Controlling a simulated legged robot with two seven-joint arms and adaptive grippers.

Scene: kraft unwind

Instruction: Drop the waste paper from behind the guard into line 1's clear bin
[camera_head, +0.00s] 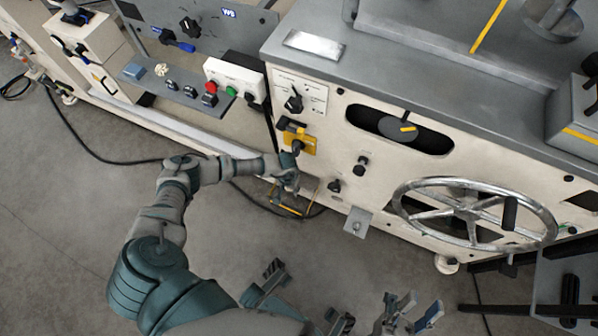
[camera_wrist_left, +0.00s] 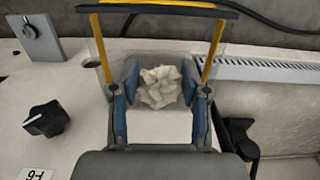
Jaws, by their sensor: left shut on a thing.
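A crumpled off-white paper wad (camera_wrist_left: 160,87) sits between the blue finger pads of my left gripper (camera_wrist_left: 159,85) in the left wrist view, and the gripper is shut on it. A yellow-posted frame with a dark top bar and clear panels (camera_wrist_left: 209,54) is just past the fingers. In the head view my left gripper (camera_head: 289,180) is low against the cream machine front, above the yellow frame (camera_head: 291,210); the paper is hidden there. My right gripper (camera_head: 412,314) is at the bottom edge, its fingers apart and empty.
The cream machine (camera_head: 350,115) fills the right side. A button box (camera_head: 235,80) is at the upper middle. A black cable (camera_head: 100,158) lies on the grey floor, otherwise clear at left.

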